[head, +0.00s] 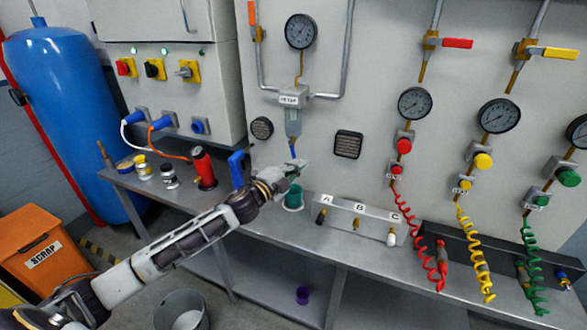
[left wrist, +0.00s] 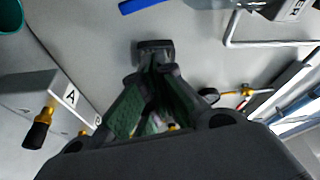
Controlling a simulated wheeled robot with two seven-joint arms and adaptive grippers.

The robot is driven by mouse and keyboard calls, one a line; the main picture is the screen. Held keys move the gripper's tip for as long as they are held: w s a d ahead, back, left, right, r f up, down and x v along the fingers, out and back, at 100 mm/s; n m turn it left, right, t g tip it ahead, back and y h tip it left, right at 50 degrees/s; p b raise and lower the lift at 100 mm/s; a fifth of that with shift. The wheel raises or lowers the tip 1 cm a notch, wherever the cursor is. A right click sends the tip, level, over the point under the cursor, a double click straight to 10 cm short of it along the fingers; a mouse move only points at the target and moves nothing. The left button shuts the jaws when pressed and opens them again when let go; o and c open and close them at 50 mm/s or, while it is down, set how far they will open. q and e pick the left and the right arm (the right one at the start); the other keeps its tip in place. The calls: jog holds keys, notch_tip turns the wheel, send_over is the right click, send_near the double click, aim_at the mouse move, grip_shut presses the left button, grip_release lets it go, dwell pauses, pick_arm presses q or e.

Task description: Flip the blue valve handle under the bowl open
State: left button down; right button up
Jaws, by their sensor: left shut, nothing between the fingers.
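The clear grey bowl (head: 293,122) hangs under a labelled filter unit on the panel. A small blue valve handle (head: 292,151) shows just below it. In the left wrist view the blue handle (left wrist: 143,5) is a bar at the top edge, beside the bowl (left wrist: 215,3). My left gripper (head: 300,164) is just below the blue handle in the head view. Its fingers (left wrist: 155,47) are closed together and empty, with a visible gap to the handle in the wrist view. The handle's pivot is not clear. My right gripper is not in view.
A teal cup (head: 293,197) stands on the bench below my left gripper. A rack marked A, B, C (head: 345,205) is to its right. A blue vise-like clamp (head: 237,168) and a red bottle (head: 203,168) are to the left. Gauges and coiled hoses fill the right.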

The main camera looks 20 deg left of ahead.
aim_at(292, 151)
pick_arm(q)
jog(key=shift+w+a+f+p, duration=0.1)
jog(key=shift+w+a+p, duration=0.2)
jog(key=shift+w, duration=0.65)
jog(key=shift+w+a+f+p, duration=0.15)
jog(key=shift+w+a, duration=0.1)
jog(key=shift+w, duration=0.65)
jog(key=shift+w+a+p, duration=0.25)
jog(key=shift+w+a, duration=0.05)
jog(key=shift+w, duration=0.65)
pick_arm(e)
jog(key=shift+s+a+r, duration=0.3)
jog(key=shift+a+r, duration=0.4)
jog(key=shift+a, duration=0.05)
pick_arm(q)
jog(key=shift+w+a+f+m+g+p, duration=0.1)
jog(key=shift+a+f+m+g+p, duration=0.2)
jog(key=shift+a+m+p, duration=0.45)
jog(key=shift+a+f+m+g+p, duration=0.15)
jog(key=shift+a+m+g+p, duration=0.2)
jog(key=shift+m+p, duration=0.7)
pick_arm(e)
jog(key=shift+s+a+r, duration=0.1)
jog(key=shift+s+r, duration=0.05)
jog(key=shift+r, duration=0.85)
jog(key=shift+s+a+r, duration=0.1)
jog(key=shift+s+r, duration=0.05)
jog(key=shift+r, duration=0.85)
